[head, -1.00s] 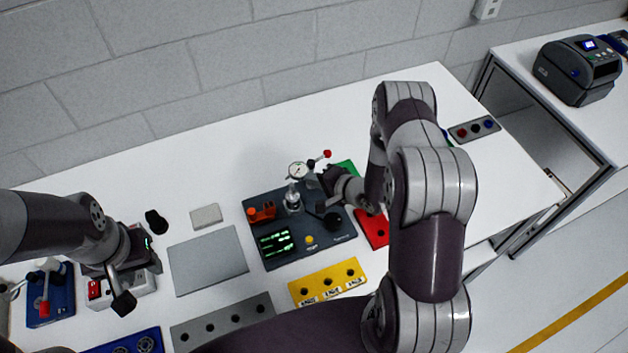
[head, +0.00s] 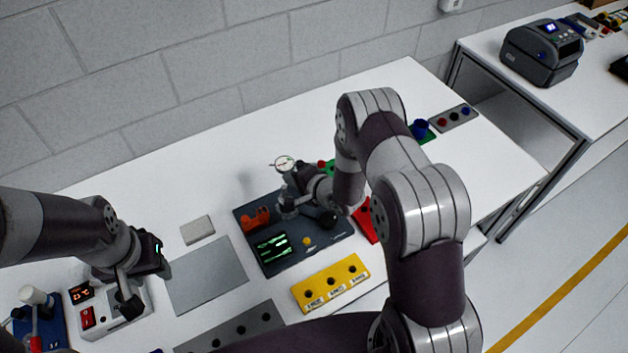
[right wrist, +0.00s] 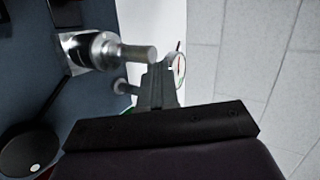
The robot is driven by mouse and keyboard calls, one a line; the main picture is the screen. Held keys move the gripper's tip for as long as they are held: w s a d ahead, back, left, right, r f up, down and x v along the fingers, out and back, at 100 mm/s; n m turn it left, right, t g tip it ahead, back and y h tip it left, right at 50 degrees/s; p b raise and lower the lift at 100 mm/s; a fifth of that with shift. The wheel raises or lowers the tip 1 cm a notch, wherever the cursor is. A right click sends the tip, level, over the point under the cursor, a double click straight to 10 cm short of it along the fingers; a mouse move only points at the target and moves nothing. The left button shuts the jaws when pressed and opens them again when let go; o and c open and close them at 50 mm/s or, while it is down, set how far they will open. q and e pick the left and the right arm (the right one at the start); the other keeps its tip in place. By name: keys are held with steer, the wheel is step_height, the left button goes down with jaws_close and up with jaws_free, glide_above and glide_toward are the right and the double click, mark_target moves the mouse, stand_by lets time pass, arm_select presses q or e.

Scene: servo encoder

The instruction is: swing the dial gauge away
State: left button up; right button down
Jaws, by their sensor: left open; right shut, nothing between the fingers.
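The dial gauge (head: 284,163) has a round white face and stands above the back of the dark fixture plate (head: 285,262). In the right wrist view its face (right wrist: 179,66) shows edge-on just past the fingers. My right gripper (head: 294,192) is shut and empty, close beside the gauge; whether it touches is unclear. Its fingers (right wrist: 160,85) point toward the gauge in the right wrist view. A silver cylindrical shaft (right wrist: 125,51) shows left of them; in the head view the gripper hides this area. My left gripper (head: 145,280) is open and empty, far left over a control box (head: 112,312).
An orange part (head: 256,218) and a green-lit display (head: 273,246) are on the plate. A black round knob (head: 327,220) lies right of the gripper. A yellow block (head: 331,284) stands in front and a red block (head: 366,222) right. The table behind the gauge is clear.

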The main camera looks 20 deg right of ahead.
steer(key=shift+w+a, duration=0.2)
steer(key=shift+a, duration=0.35)
steer(key=shift+r, duration=0.1)
